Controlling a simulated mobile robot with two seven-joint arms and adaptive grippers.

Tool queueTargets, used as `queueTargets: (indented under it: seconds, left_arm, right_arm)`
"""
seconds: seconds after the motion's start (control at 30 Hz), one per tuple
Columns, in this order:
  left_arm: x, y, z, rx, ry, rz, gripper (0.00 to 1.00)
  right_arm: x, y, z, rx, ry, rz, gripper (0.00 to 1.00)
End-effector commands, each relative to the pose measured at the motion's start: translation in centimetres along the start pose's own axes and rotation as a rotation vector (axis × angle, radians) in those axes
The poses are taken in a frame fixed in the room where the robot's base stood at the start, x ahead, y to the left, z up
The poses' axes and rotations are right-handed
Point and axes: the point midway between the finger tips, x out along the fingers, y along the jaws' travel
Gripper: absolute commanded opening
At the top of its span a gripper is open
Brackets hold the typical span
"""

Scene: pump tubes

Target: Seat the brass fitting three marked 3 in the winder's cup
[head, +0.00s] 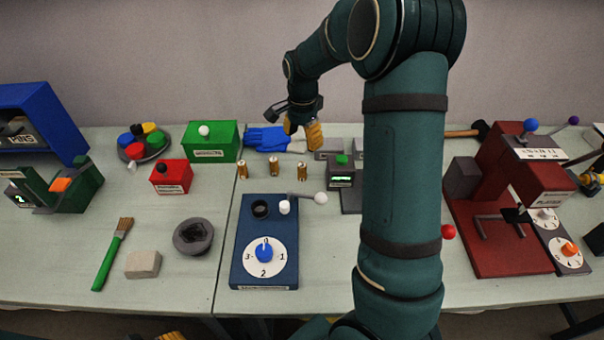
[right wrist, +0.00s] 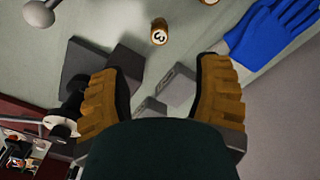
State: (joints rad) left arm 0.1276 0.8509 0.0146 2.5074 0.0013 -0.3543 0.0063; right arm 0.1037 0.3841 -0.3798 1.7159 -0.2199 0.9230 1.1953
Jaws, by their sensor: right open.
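The brass fitting marked 3 (right wrist: 159,32) stands at the top of the right wrist view, its numeral facing the camera. It appears to be the rightmost (head: 302,171) of three upright brass fittings in the head view. A blue box with a dial, taken as the winder (head: 238,262), has a dark round cup (head: 261,209) and a white-knobbed crank (head: 320,198). My right gripper (head: 303,134) is open and empty, above the back of the table; both fingers show in the right wrist view (right wrist: 165,90). Only yellow tips of my left gripper (head: 170,336) show at the bottom edge.
A grey device with a green button (head: 342,160) stands just right of the fittings. Blue gloves (head: 268,138) lie behind them. Green (head: 210,148) and red (head: 171,177) boxes stand left, a red machine (head: 490,240) right. My right arm hides part of the table.

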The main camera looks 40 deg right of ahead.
Motion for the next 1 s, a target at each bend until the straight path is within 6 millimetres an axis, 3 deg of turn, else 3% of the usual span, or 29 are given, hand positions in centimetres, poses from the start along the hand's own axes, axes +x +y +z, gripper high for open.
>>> queueTargets:
  seconds: [0.4, 0.73, 1.0]
  left_arm:
    - [1.3, -0.4, 0.5, 0.004, -0.011, 0.002, 0.47]
    - [1.7, -0.6, 0.6, 0.005, -0.012, 0.002, 0.47]
    - [2.6, -0.9, 0.5, 0.006, -0.007, 0.002, 0.47]
  right_arm:
    - [7.2, 0.1, 0.0, 0.000, -0.001, 0.004, 0.64]
    - [9.2, 0.1, 0.1, 0.000, -0.001, 0.002, 0.64]
    - [13.0, 0.2, 0.3, 0.000, -0.001, 0.003, 0.64]
